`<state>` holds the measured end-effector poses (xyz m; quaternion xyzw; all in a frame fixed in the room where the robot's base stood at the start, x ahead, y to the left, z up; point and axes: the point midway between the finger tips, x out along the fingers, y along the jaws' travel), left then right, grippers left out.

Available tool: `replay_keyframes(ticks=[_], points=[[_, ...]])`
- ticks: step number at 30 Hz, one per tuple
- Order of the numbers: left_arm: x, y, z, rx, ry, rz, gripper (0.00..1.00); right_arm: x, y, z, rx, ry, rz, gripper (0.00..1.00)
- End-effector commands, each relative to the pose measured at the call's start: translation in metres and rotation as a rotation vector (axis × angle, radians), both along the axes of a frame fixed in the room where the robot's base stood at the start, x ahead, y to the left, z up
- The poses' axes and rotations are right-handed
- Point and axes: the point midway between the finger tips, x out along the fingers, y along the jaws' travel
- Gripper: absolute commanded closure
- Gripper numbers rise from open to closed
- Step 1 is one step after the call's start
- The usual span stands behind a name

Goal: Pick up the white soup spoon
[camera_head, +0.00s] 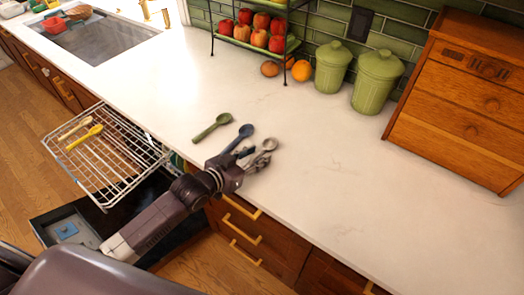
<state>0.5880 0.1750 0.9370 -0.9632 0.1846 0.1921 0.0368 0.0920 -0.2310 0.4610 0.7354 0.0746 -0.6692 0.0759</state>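A pale grey-white spoon (269,145) is on or just above the white counter, near its front edge. Its bowl points to the back right. My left gripper (252,158) is at the spoon's handle end and partly hides it. The fingers are small and overlap the spoon, so I cannot tell whether they are open or closed on it. A blue spoon (243,133) and a green spoon (212,126) lie to the left of the gripper on the counter. My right gripper is not in view.
A pulled-out dishwasher rack (107,190) at left holds a yellow spoon (86,137) and a beige spoon (75,128). Green canisters (378,80), a fruit stand (296,47) and a wooden drawer box (462,95) stand at the back. The counter's right side is clear.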

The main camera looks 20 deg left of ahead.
Motion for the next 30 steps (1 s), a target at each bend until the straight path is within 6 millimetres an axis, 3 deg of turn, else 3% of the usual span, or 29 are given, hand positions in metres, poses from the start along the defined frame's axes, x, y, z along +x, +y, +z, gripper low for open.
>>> replay_keyframes(ticks=[6, 15, 25, 30], points=[[0.000, 0.000, 0.000, 0.000, 0.000, 0.000, 0.66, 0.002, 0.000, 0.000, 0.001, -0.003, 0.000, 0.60], [0.000, 0.000, 0.000, 0.000, 0.000, 0.000, 0.99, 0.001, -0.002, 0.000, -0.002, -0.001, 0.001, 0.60], [0.000, 0.000, 0.001, 0.000, -0.001, 0.000, 1.00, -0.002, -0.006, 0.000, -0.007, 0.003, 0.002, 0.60], [0.001, 0.000, 0.013, 0.001, -0.003, -0.001, 1.00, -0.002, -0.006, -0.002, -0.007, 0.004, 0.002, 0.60]])
